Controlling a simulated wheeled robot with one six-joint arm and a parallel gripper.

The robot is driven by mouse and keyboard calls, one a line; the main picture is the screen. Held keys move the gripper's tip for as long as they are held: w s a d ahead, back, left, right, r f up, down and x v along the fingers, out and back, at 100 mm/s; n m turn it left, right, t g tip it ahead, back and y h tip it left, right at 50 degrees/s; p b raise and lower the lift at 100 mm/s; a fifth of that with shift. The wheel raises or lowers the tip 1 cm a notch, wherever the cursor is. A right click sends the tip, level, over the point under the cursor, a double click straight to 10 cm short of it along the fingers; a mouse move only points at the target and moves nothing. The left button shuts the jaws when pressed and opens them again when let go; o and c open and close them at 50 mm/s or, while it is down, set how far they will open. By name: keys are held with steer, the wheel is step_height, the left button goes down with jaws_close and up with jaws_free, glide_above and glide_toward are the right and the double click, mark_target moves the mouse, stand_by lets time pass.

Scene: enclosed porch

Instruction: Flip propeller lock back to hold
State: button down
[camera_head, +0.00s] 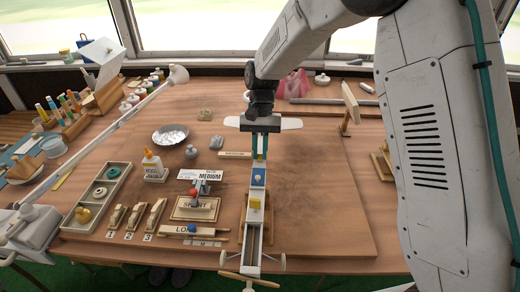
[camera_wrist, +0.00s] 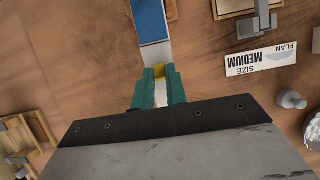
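A white model aeroplane lies along the table in the head view, with its fuselage (camera_head: 253,228) pointing towards me. Its tan propeller (camera_head: 248,279) is at the near end. A yellow block (camera_head: 256,202) and a blue piece (camera_head: 258,177) sit on the fuselage; the blue piece also shows in the wrist view (camera_wrist: 149,20). I cannot tell which part is the propeller lock. My gripper (camera_head: 260,155) points down at the far part of the fuselage. Its teal fingers (camera_wrist: 159,76) stand apart on either side of a small yellow part; contact is unclear.
A metal bowl (camera_head: 170,136) stands farther back. The board right of the plane (camera_head: 325,205) is clear.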

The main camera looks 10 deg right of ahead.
mark_target(259, 160)
steer(key=shift+s+r, duration=0.1)
steer(key=t, duration=0.2)
steer(key=s+t+h, duration=0.1)
steer(key=t, duration=0.1)
steer(key=shift+s+a+r+t, duration=0.2)
steer(key=shift+t, duration=0.1)
steer(key=shift+s+a+t+h, duration=0.1)
steer(key=shift+s+t+h, duration=0.2)
steer(key=shift+t, duration=0.85)
steer(key=shift+s+a+t+h, duration=0.1)
steer(key=shift+s+t+h, duration=0.2)
steer(key=shift+t, duration=0.85)
steer(key=shift+s+f+t, duration=0.1)
steer(key=shift+t, duration=0.3)
steer(key=c, duration=1.4)
jaws_free()
